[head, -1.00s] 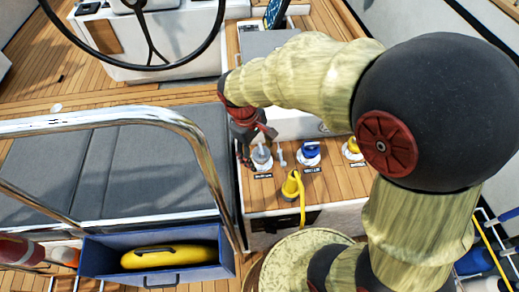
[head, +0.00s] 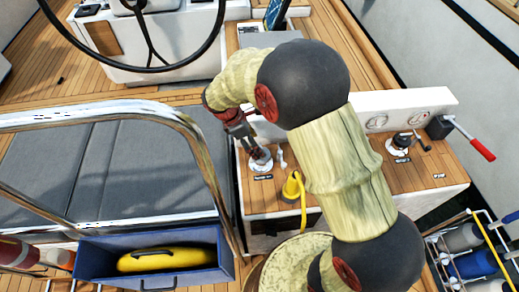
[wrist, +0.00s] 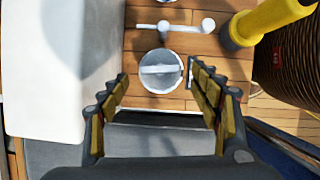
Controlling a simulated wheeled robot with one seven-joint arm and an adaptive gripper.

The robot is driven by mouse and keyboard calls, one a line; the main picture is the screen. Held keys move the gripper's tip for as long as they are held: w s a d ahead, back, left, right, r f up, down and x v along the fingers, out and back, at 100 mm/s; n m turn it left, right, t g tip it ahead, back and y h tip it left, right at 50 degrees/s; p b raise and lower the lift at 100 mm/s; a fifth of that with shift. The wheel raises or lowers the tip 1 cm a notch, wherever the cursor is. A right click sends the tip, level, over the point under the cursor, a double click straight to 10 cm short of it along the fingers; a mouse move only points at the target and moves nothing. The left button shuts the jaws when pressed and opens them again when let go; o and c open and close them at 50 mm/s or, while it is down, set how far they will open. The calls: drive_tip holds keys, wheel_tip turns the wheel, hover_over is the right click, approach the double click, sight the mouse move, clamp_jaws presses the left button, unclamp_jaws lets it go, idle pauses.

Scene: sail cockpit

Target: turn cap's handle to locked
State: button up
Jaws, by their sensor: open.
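The cap (head: 261,164) is a round pale grey deck fitting set in the teak top, with a dark label in front of it. In the wrist view the cap (wrist: 160,84) shows a raised bar handle (wrist: 160,69) lying roughly left to right across its face. My gripper (head: 247,143) is at the cap, coming from above and behind it. In the wrist view my gripper (wrist: 157,72) is open, with one finger on each side of the cap. I cannot tell whether a finger touches it. The label text is too small to read.
A white fitting (head: 282,158) stands just right of the cap. A yellow pump-like piece with a hose (head: 293,187) is in front. A steel rail (head: 190,135) rises at left. A winch (head: 401,141) and red-handled lever (head: 481,149) are at right. My arm hides the middle.

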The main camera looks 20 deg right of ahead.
drive_tip(key=shift+b+x, duration=0.5)
drive_tip(key=shift+x, duration=1.6)
drive_tip(key=shift+c, duration=0.2)
drive_tip(key=c, duration=1.1)
drive_tip(key=shift+c, duration=0.2)
